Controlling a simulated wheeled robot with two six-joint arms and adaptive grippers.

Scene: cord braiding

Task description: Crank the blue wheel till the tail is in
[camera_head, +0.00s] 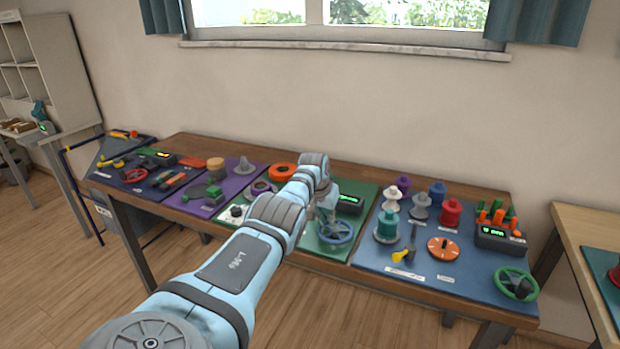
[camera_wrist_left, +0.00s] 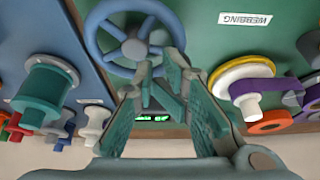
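The blue spoked wheel (camera_head: 336,232) lies on the green board (camera_head: 362,196) near the table's front edge. In the left wrist view the blue wheel (camera_wrist_left: 98,56) is at top centre. My left gripper (camera_head: 328,212) is over the board by the wheel's far side. In the wrist view its fingers (camera_wrist_left: 159,72) are apart, with a narrow gap between the tips close to the wheel's rim. I see nothing clearly held between them. A display (camera_head: 349,199) with green digits stands behind the wheel. I cannot make out the tail. My right gripper is not in view.
Right of the green board is a blue board (camera_head: 385,262) with spools, a teal spool (camera_head: 387,226) nearest, and a green wheel (camera_head: 516,283). To the left is a purple board (camera_head: 205,207). In the wrist view a yellow-and-white disc with a purple arm (camera_wrist_left: 258,86) stands beside the gripper.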

